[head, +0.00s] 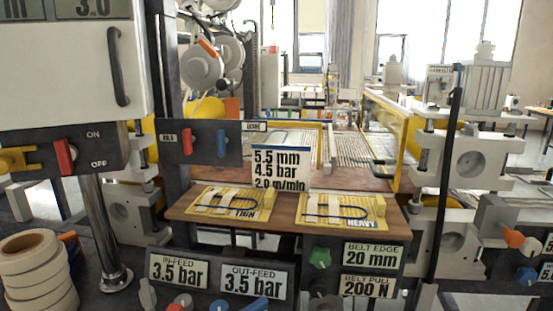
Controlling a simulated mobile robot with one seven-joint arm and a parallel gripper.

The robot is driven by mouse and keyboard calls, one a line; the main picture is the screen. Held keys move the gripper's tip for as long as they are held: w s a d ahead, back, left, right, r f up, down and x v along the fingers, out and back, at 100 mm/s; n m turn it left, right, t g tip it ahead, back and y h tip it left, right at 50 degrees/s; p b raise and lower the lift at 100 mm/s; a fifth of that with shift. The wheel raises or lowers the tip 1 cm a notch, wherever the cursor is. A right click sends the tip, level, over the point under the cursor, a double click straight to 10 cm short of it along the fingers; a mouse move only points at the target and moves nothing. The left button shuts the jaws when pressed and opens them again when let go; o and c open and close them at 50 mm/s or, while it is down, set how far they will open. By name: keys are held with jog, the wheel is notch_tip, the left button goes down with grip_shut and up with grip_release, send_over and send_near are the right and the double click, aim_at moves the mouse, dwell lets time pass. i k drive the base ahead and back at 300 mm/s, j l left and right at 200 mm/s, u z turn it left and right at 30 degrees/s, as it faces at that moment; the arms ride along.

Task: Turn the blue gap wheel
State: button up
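A round blue knob (526,275) sits on a dark panel at the lower right, below an orange knob (513,238). A small sign (547,271) beside it is cut off by the picture's right edge. Other blue controls are a blue lever (222,144) on the dark panel left of centre and a blue handle (252,307) at the bottom edge. No readable label names any of them as the gap wheel. A white card (280,168) in the middle reads 5.5 mm, 4.5 bar, 2.0 m/min. My gripper is not in view.
A wooden shelf (285,224) holds yellow boards marked THIN (228,205) and HEAVY (344,213). A thin black post (445,180) stands left of the right-hand panel. A green knob (320,258) sits under the shelf. Tape rolls (37,268) stand lower left.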

aim_at(527, 276)
jog(key=k+l+z, duration=0.15)
jog(key=l+z, duration=0.15)
jog(key=k+l+z, duration=0.1)
jog(key=l+z, duration=0.2)
jog(key=l, duration=0.2)
jog(key=l+z, duration=0.3)
jog(key=l, duration=0.15)
jog(key=i+j, duration=0.2)
jog(key=i, duration=0.25)
